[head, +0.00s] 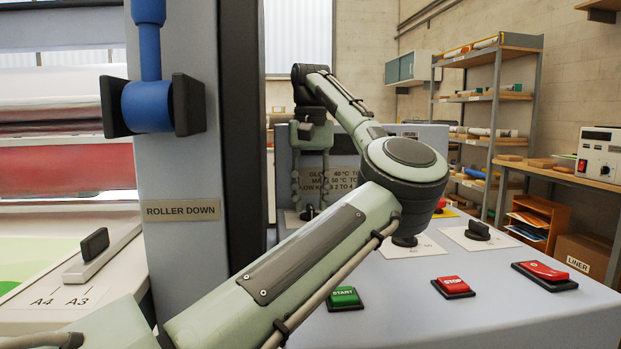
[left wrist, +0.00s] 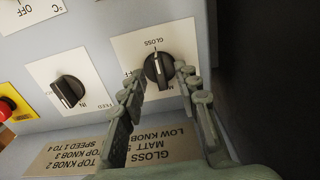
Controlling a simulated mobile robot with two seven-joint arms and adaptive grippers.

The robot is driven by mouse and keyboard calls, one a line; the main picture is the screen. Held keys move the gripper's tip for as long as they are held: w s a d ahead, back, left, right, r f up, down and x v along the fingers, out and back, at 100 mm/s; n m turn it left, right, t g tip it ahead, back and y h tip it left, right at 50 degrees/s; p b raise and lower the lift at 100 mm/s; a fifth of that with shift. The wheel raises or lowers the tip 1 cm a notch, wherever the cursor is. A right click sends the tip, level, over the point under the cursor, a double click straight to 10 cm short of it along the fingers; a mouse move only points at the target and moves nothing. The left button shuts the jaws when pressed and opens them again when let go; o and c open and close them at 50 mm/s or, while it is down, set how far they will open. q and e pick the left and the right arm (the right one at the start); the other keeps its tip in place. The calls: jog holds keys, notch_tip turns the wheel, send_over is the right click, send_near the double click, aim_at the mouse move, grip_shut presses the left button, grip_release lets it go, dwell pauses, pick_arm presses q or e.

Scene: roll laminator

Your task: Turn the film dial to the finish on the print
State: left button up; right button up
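The film dial (left wrist: 158,71) is a black knob on a white plate marked GLOSS, with a partly hidden M word and OFF, upside down in the left wrist view. A small white mark on the knob lies on its GLOSS side. In the head view the dial (head: 308,213) sits below my left gripper (head: 310,196), which points down at it. In the left wrist view the fingers of my left gripper (left wrist: 160,78) are spread, one on each side of the dial. I cannot tell whether they touch it. My right gripper is out of view.
A second knob (left wrist: 68,92) marked FEED and IN is beside the dial. Green START (head: 345,298) and red STOP (head: 453,287) buttons are on the panel's front. A label (head: 181,210) reads ROLLER DOWN. A green and white print (head: 30,258) lies at the left.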

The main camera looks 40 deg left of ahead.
aim_at(311, 206)
pick_arm(q)
notch_tip(311, 206, up, 12)
jog(key=shift+f, duration=0.25)
jog(key=shift+w+f, duration=0.1)
dwell(0.5)
